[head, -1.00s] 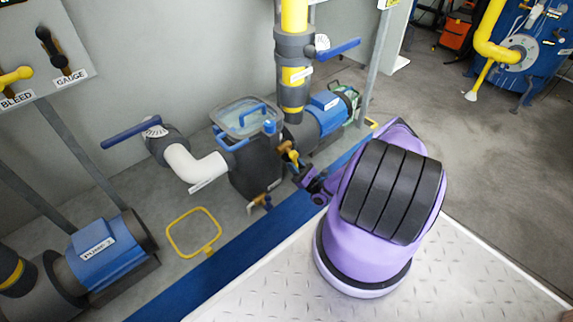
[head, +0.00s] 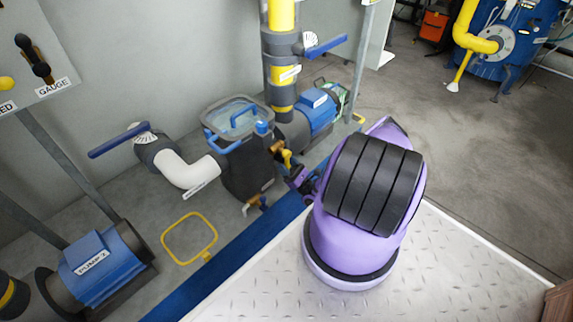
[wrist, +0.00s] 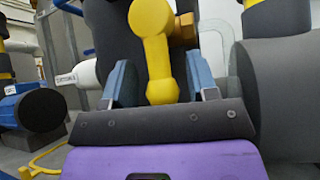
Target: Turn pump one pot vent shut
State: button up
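The pump pot (head: 245,172) is a dark body with a clear lid and blue handles, left of my arm in the head view. The vent's yellow lever (head: 287,158) sticks out from a brass fitting on the pot's right side. In the wrist view the lever (wrist: 155,45) is large, and its rounded end lies between the two blue fingers of my gripper (wrist: 164,82). The fingers are open, with a visible gap on each side of the lever. In the head view my gripper (head: 296,172) is small and partly hidden by my purple arm.
A brass drain tap (head: 256,203) sits low on the pot. A blue-handled valve (head: 120,140) on a white pipe stands left, and another blue handle (head: 325,47) is on the yellow pipe above. A yellow floor ring (head: 190,238) lies in front.

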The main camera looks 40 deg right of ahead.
jog(key=shift+s+f, duration=0.2)
jog(key=s+d, duration=0.2)
jog(key=s, duration=1)
jog(key=shift+d+f, duration=0.2)
jog(key=shift+d, duration=0.15)
